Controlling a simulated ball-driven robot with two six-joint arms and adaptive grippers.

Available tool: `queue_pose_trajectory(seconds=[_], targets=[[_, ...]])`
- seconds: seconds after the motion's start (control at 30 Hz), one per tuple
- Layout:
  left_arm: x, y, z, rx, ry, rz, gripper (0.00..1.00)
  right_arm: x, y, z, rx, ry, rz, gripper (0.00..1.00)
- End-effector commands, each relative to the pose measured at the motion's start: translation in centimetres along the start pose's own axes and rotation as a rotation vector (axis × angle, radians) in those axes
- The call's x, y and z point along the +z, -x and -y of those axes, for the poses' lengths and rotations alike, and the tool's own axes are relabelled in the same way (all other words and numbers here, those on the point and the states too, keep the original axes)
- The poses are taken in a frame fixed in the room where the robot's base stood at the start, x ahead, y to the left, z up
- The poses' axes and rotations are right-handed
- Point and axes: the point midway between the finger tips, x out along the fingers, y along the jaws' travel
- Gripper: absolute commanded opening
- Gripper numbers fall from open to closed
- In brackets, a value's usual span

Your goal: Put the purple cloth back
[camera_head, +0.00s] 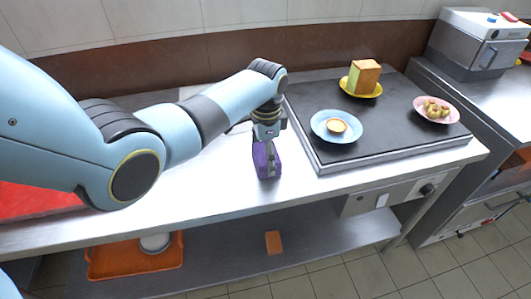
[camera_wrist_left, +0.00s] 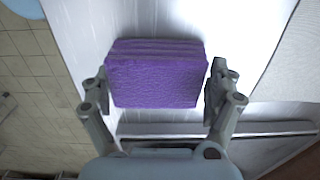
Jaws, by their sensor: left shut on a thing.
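The purple cloth (camera_head: 267,163) is a folded, thick block at the counter's front part, just left of the black hot plate. In the left wrist view the cloth (camera_wrist_left: 156,75) sits between the two fingers, with its folded layers showing at the top edge. My left gripper (camera_head: 266,148) reaches down from above and is shut on the cloth; the gripper also shows in the left wrist view (camera_wrist_left: 158,85). I cannot tell whether the cloth touches the counter. My right gripper is not in view.
The steel counter (camera_head: 190,205) is clear around the cloth. The black hot plate (camera_head: 375,115) holds a blue plate (camera_head: 318,122), a yellow plate (camera_head: 376,93) and a pink plate (camera_head: 453,112) with food. An orange tray (camera_head: 110,262) and an orange block (camera_head: 273,242) lie on the lower shelf.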

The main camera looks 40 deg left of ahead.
Motion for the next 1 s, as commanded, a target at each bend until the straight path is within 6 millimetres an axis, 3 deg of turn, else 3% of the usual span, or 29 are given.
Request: queue_pose_trajectory(seconds=[0.1,0.13,0.2,0.57,1.0], targets=[[0.0,-0.4,0.0,0.000,0.000,0.000,0.60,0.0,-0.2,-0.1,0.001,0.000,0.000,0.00],[0.0,-0.3,0.0,0.000,0.000,0.000,0.94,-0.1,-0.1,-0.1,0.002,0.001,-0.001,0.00],[0.0,-0.3,0.0,0.000,0.000,0.000,1.00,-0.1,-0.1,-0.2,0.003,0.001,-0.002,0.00],[0.0,0.6,0.0,-0.001,0.000,-0.001,1.00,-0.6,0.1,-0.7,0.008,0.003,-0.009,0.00],[0.0,9.6,0.1,-0.003,0.000,-0.001,1.00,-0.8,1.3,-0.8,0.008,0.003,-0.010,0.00]])
